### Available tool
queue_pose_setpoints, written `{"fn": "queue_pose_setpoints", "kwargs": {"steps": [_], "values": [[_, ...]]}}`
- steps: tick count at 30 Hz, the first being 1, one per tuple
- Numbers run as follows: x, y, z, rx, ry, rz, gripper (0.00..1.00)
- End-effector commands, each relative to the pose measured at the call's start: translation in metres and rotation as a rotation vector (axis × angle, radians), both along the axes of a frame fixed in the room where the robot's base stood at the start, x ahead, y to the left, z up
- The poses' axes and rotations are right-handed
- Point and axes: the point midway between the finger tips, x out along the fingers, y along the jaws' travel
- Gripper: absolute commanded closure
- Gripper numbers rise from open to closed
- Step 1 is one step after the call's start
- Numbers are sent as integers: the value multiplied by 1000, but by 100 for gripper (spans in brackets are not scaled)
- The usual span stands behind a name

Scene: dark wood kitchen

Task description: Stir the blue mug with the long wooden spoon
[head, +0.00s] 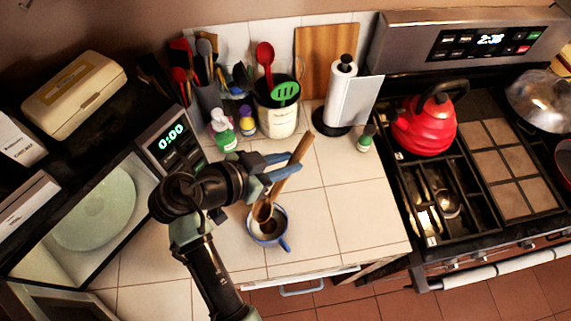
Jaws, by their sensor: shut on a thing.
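The blue mug (282,241) stands upright on the white tiled counter, with dark contents showing inside and its handle toward the front right. My gripper (284,170) is above and slightly behind the mug, shut on the long wooden spoon (301,148). The spoon is tilted, its handle end up and to the right. Its bowl end (263,212) points down at the mug's opening. I cannot tell whether it touches the contents or the mug's wall. My arm hides part of the counter to the left of the mug.
A utensil crock (277,122), small bottles (223,130) and a paper towel holder (343,95) stand along the back. An open microwave (60,245) is at left. The stove with a red kettle (424,125) is at right. The counter right of the mug (350,215) is clear.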

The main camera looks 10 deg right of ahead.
Motion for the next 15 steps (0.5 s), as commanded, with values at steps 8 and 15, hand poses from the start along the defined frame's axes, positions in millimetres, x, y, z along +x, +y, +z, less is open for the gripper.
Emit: {"fn": "queue_pose_setpoints", "kwargs": {"steps": [8, 15], "values": [[0, 0, -10, -2, -1, -1, 100], [0, 0, -30, -1, 0, -2, 100]]}}
